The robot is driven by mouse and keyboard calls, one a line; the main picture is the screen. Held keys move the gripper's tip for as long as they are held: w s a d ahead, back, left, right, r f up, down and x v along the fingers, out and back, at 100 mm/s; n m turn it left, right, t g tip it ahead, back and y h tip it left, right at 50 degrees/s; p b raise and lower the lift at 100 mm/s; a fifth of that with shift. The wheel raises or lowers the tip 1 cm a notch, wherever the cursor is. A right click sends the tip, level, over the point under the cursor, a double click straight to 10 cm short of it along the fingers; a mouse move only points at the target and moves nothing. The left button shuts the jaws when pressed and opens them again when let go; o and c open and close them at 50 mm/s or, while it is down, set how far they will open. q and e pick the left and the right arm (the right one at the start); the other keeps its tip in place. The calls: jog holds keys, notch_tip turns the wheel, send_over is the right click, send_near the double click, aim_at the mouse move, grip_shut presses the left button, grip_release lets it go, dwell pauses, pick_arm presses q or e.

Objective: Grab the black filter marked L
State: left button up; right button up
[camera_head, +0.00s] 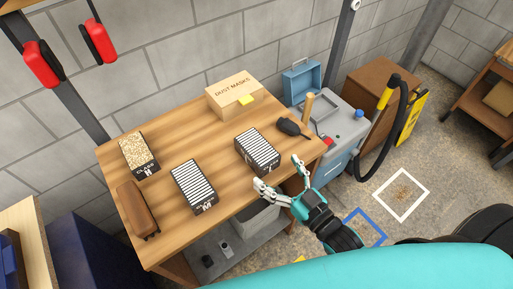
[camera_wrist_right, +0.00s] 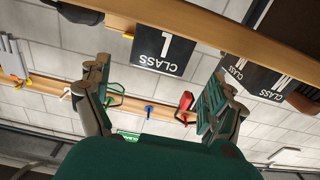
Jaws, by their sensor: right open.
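The black filter marked L (camera_head: 257,151) has a white pleated top and lies near the right front edge of the wooden table (camera_head: 215,125). Its black "CLASS" end face (camera_wrist_right: 163,51) shows upside down in the wrist view, roughly between the fingers. My right gripper (camera_head: 279,172) is open and empty, just in front of that end, apart from the filter. Its spread fingers also show in the wrist view (camera_wrist_right: 157,85). My left gripper is not in view.
A similar filter marked M (camera_head: 192,187) lies to the left, and a tan-topped filter marked H (camera_head: 139,153) farther left. A brown case (camera_head: 137,210) is at the left edge.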

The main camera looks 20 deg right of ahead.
aim_at(259, 149)
jog(key=x, duration=0.3)
jog(key=shift+w, duration=0.2)
jog(key=p+x, duration=0.2)
jog(key=x, duration=0.2)
jog(key=shift+w+r, duration=0.1)
jog(key=shift+w, duration=0.3)
jog(key=shift+w+a, duration=0.15)
jog(key=shift+w, duration=0.15)
jog(key=shift+s, duration=0.1)
jog(key=shift+c, duration=0.4)
jog(key=c, duration=1.2)
